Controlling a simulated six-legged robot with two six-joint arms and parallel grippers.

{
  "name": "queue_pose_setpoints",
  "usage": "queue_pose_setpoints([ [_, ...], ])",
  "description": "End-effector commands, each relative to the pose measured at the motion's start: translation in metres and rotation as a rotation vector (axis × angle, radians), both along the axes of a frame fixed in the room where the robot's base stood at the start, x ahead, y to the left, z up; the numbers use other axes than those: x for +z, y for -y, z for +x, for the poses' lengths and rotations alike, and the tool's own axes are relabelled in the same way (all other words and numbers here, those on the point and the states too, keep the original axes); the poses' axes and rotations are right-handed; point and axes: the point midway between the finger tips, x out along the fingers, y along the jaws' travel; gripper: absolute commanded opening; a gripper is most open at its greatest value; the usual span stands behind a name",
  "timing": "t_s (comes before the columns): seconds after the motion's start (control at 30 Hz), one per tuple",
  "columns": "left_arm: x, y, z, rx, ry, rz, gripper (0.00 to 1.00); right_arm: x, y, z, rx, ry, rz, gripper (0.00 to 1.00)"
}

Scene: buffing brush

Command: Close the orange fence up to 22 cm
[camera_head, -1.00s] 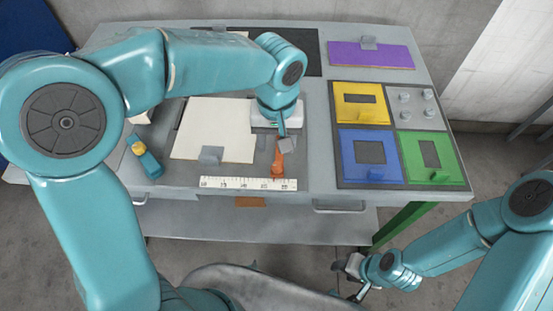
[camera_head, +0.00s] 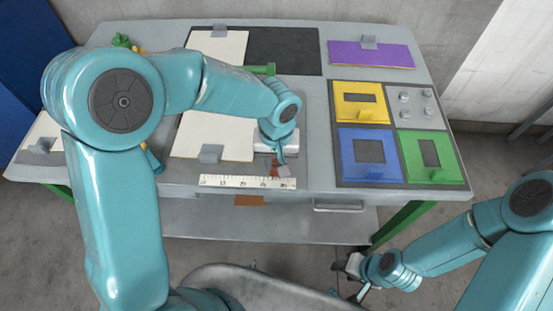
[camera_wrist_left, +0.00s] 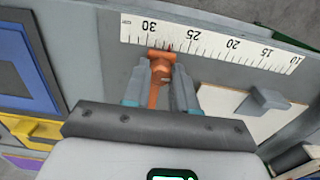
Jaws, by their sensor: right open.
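The orange fence (camera_wrist_left: 160,57) sits against the ruler (camera_wrist_left: 212,44) in the left wrist view, between its 30 and 25 marks, at roughly 28. In the head view the ruler (camera_head: 240,182) lies along the table's front edge, and the fence (camera_head: 276,170) is mostly hidden behind my gripper. My left gripper (camera_head: 282,171) is low over the fence. In the left wrist view my left gripper (camera_wrist_left: 161,75) has its fingers apart, one on each side of the fence; contact is unclear. My right gripper (camera_head: 354,278) is open and empty, off the table's front.
Blue (camera_head: 370,148), green (camera_head: 448,158) and yellow (camera_head: 375,102) framed plates stand on the right of the table. A purple board (camera_head: 395,55) lies behind them. A cream board (camera_head: 195,135) with a grey clip is left of the fence.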

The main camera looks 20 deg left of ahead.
Motion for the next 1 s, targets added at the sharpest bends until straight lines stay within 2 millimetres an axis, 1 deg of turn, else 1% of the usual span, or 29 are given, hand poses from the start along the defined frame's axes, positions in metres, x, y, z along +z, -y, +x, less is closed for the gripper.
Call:
queue_pose_setpoints([
  [0.1, 0.0, 0.0, 0.0, 0.0, 0.001, -0.001, 0.0, 0.0, 0.0, 0.0, 0.0, 0.0, 0.0, 0.46],
  [0.17, -0.001, -0.004, -0.001, 0.001, 0.002, 0.0, 0.0, -0.003, 0.0, 0.0, 0.0, 0.0, 0.0, 0.46],
  [0.33, -0.002, -0.034, -0.009, 0.005, 0.003, 0.0, 0.0, -0.016, 0.0, 0.0, 0.0, 0.0, 0.0, 0.46],
  [0.4, -0.001, -0.044, -0.012, 0.004, 0.003, 0.001, 0.0, -0.019, 0.0, 0.0, 0.0, 0.0, 0.0, 0.46],
  [0.47, -0.001, -0.05, -0.013, 0.003, 0.002, 0.001, 0.0, -0.02, 0.0, 0.0, 0.0, 0.0, 0.0, 0.46],
  [0.57, 0.001, -0.053, -0.014, 0.001, 0.003, 0.001, 0.0, -0.019, 0.0, 0.0, 0.0, 0.0, 0.0, 0.46],
  [0.77, 0.001, -0.052, -0.014, 0.0, 0.003, 0.0, 0.0, -0.019, 0.0, 0.0, 0.0, 0.0, 0.0, 0.46],
  [0.8, 0.001, -0.052, -0.014, 0.0, 0.003, 0.0, 0.33, -0.019, 0.0, 0.0, 0.0, 0.0, 0.0, 0.46],
  [0.87, 0.001, -0.052, -0.014, 0.0, 0.003, 0.0, 0.53, -0.019, 0.0, 0.0, 0.0, 0.0, 0.0, 0.46],
  [1.0, 0.001, -0.052, -0.014, 0.0, 0.002, 0.001, 0.53, -0.019, 0.0, 0.0, 0.0, 0.0, 0.0, 0.46],
])
